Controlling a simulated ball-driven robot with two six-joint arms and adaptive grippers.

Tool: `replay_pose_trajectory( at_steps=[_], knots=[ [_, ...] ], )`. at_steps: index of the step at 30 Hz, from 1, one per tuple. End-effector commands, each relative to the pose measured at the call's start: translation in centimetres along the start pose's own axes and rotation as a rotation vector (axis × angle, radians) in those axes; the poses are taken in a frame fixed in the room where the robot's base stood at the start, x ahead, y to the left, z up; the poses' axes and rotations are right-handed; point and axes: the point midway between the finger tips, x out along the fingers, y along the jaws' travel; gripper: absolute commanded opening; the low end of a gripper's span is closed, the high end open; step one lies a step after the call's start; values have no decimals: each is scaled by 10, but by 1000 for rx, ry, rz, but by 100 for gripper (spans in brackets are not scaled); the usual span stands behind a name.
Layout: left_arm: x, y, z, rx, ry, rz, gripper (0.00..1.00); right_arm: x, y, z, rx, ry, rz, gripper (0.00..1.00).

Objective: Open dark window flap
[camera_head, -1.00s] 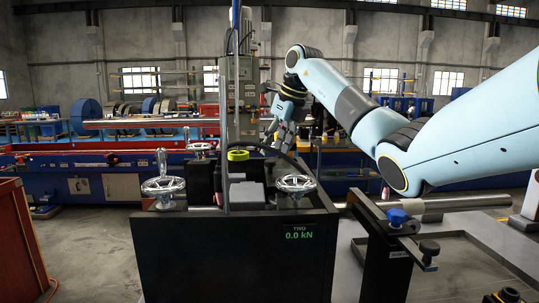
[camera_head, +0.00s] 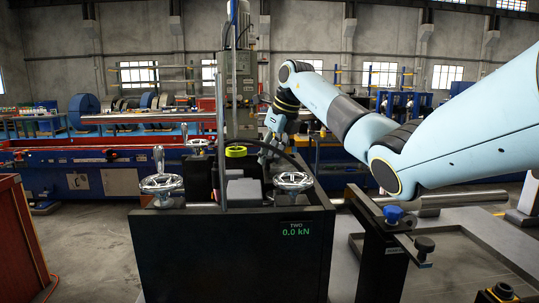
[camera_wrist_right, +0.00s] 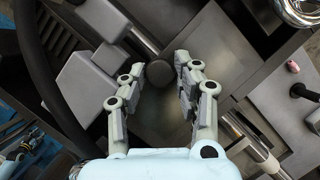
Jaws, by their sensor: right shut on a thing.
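In the right wrist view, a round dark knob (camera_wrist_right: 160,73) sits between the fingertips of my right gripper (camera_wrist_right: 158,75). The gripper is shut on this knob, with a finger on each side. A dark, smooth panel (camera_wrist_right: 163,118), which looks like the window flap, lies below the knob between the fingers. In the head view, my right gripper (camera_head: 268,154) reaches down behind the dark machine housing (camera_head: 230,250). The flap and knob cannot be made out there. How far the flap is open I cannot tell. My left gripper is in neither view.
A dark curved hose (camera_wrist_right: 42,80) runs close beside the gripper. Open floor lies at the left.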

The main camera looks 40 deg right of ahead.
Motion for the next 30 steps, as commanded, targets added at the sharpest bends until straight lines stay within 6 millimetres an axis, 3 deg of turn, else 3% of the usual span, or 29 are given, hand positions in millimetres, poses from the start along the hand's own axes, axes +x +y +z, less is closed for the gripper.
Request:
replay_pose_trajectory(
  at_steps=[17,23,30],
  knots=[
    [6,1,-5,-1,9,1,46,-5,-4,-1,16,-40,32,0],
    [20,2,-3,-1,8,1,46,-15,-10,-2,48,-127,109,0],
    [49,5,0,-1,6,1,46,-31,-20,-6,107,-280,249,0]
  ],
)
